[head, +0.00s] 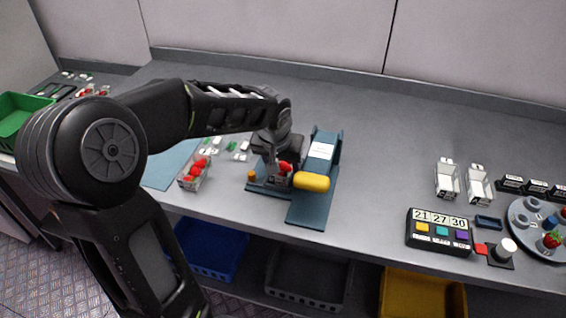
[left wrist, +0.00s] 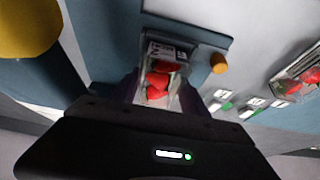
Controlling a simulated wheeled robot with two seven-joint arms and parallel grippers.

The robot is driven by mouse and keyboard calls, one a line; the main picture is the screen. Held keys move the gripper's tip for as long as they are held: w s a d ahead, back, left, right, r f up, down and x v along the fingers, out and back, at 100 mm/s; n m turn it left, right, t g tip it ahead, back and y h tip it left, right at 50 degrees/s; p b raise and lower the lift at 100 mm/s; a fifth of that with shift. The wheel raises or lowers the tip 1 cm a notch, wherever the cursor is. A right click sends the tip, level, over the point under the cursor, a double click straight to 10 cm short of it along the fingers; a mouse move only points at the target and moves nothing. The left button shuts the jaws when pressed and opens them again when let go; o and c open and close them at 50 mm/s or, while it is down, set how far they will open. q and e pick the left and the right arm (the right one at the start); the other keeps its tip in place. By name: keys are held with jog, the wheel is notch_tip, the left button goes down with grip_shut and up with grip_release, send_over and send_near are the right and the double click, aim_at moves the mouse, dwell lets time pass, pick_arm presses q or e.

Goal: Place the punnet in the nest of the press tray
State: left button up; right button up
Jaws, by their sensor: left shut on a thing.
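The punnet (left wrist: 158,82) is a clear box of red strawberries with a printed label at its far end. My left gripper (head: 279,172) is shut on it, and one finger shows on each side of it in the left wrist view (left wrist: 160,92). The press tray (head: 262,190) is a blue-grey plate beside the press, with a small orange knob. The punnet is over the tray in both views. The nest is hidden under the punnet, and I cannot tell whether the punnet touches the tray. My right gripper is not in view.
The press (head: 323,150) has a blue frame and a yellow rounded handle (head: 312,182) close to my left gripper. Another strawberry punnet (head: 195,173) stands to the left. A black display box (head: 439,231) and white empty cartons (head: 447,180) stand right. The bench between is clear.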

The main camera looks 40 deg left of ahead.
pick_arm(q)
jog(key=shift+f, duration=0.1)
jog(key=shift+f, duration=0.1)
jog(key=o, duration=1.4)
jog(key=shift+o, duration=0.2)
jog(key=shift+r, duration=0.4)
jog(key=v, duration=1.1)
jog(key=shift+s+r+b, duration=0.25)
jog(key=shift+r+b, duration=0.05)
jog(key=shift+b, duration=0.1)
jog(key=shift+d, duration=0.1)
